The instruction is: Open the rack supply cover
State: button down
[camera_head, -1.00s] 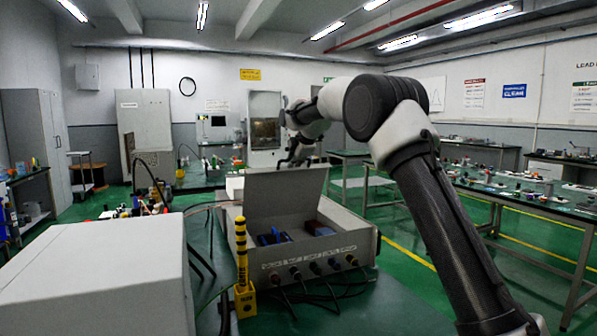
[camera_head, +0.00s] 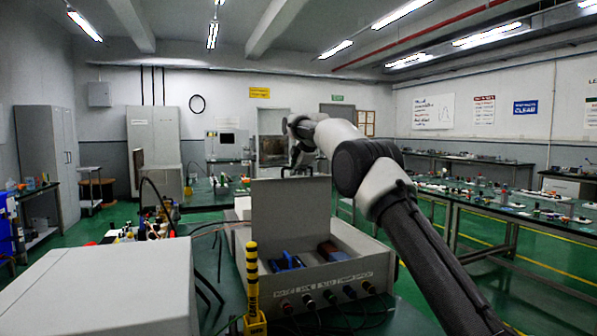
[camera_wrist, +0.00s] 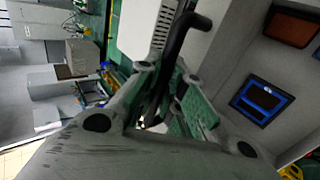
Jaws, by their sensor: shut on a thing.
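The rack supply (camera_head: 350,281) is a grey box with a row of knobs or connectors on its front, on the green bench. Its grey cover (camera_head: 290,216) stands about upright above the box, so the inside shows. Inside are a blue part (camera_head: 287,261) and a brown-red part (camera_head: 333,251). My gripper (camera_head: 302,168) is at the cover's top edge, partly hidden behind it. In the wrist view my gripper (camera_wrist: 165,112) is closed around a dark bent handle (camera_wrist: 183,38). The blue part (camera_wrist: 262,99) and brown part (camera_wrist: 291,26) show at the right.
A yellow-and-black post (camera_head: 252,285) stands close at the box's front left. A large pale cabinet (camera_head: 110,290) fills the near left. Cables lie before the box. Benches with small items (camera_head: 500,198) line the right. Open green floor lies between.

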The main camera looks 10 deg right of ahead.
dwell(0.4)
jog(key=c, duration=1.5)
grip_release()
jog(key=shift+c, duration=0.2)
jog(key=shift+s, duration=0.1)
jog(key=v, duration=1.2)
jog(key=shift+d, duration=0.1)
